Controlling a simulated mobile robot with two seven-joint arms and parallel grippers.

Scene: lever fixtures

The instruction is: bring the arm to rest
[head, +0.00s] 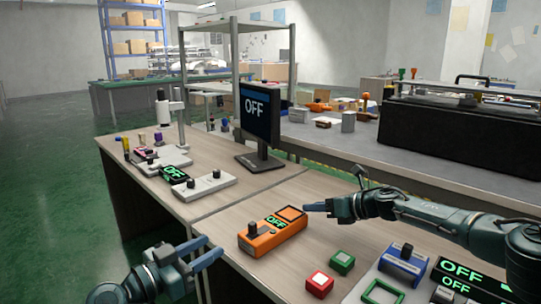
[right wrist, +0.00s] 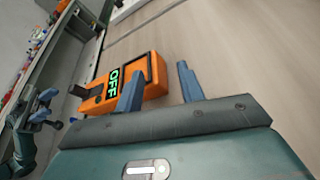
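The orange lever box (head: 262,240) lies on the near table, with a dark lever knob and a green "OFF" display. My right gripper (head: 312,208) is just right of the box's far end in the head view. In the right wrist view, its two blue fingers (right wrist: 160,68) are apart with nothing held between them; the orange box (right wrist: 154,90) shows beyond the left finger. Contact with the box cannot be told. My left gripper (head: 210,250) is at the table's near left edge, left of the box, with its fingers apart and empty.
A red button (head: 319,284), a green button (head: 341,262) and a blue-framed fixture (head: 401,268) are on the near table, below my right arm. A monitor (head: 258,118) reading "OFF" stands behind. A white switch panel (head: 205,187) is on the left table. Bare wood lies between.

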